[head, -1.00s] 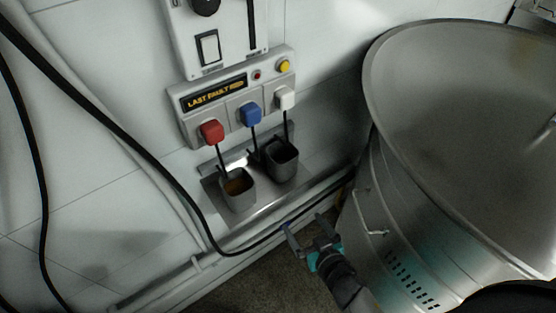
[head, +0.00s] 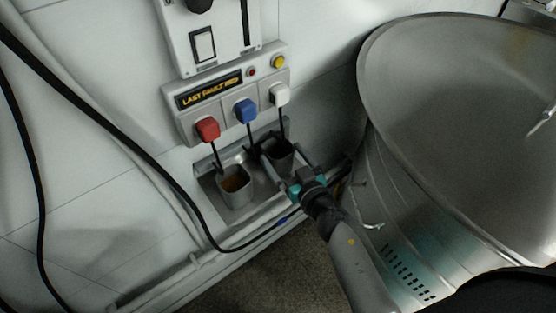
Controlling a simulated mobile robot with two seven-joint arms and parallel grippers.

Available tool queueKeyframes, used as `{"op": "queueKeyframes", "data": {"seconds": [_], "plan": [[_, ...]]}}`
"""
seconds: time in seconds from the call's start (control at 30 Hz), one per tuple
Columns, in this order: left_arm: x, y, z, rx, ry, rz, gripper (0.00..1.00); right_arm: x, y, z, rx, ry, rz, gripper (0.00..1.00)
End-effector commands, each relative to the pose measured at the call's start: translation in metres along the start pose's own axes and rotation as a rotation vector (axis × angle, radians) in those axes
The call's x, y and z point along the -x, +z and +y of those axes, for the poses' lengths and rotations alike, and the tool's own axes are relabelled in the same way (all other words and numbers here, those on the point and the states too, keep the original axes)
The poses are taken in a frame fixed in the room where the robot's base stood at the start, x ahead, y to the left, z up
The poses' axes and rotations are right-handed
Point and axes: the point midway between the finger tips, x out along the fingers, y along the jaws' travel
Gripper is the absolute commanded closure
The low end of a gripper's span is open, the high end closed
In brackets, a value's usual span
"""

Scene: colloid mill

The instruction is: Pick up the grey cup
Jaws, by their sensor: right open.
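Two square grey cups stand side by side on a metal shelf (head: 207,182) on the wall. The left cup (head: 235,190) is lighter grey with something orange-brown inside. The right cup (head: 277,152) looks darker inside, and its lower front is partly hidden by my gripper. My right gripper (head: 284,161) is open at the right cup, its fingers reaching toward the cup's two sides. I cannot tell whether they touch it. My left gripper is out of view.
A large steel drum (head: 390,190) stands close to the right of my right arm. Above the cups is a panel with red (head: 208,128), blue (head: 246,110) and white (head: 279,94) plugs, their cords hanging down by the cups. A black cable (head: 130,150) crosses the left wall.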

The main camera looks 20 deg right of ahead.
Motion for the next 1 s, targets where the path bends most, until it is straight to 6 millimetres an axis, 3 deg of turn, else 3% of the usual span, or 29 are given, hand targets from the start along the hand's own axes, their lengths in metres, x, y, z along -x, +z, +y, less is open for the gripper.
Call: {"op": "queueKeyframes", "data": {"seconds": [0.33, 0.63, 1.0], "plan": [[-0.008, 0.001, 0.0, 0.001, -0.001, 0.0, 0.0, -0.025, 0.003, 0.0, -0.001, 0.001, 0.001, 0.0], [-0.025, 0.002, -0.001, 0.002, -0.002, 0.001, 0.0, -0.063, 0.007, 0.001, 0.0, 0.001, 0.001, 0.0], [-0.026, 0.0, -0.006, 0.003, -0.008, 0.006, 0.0, -0.069, 0.006, 0.001, -0.001, 0.001, 0.0, 0.01]]}}
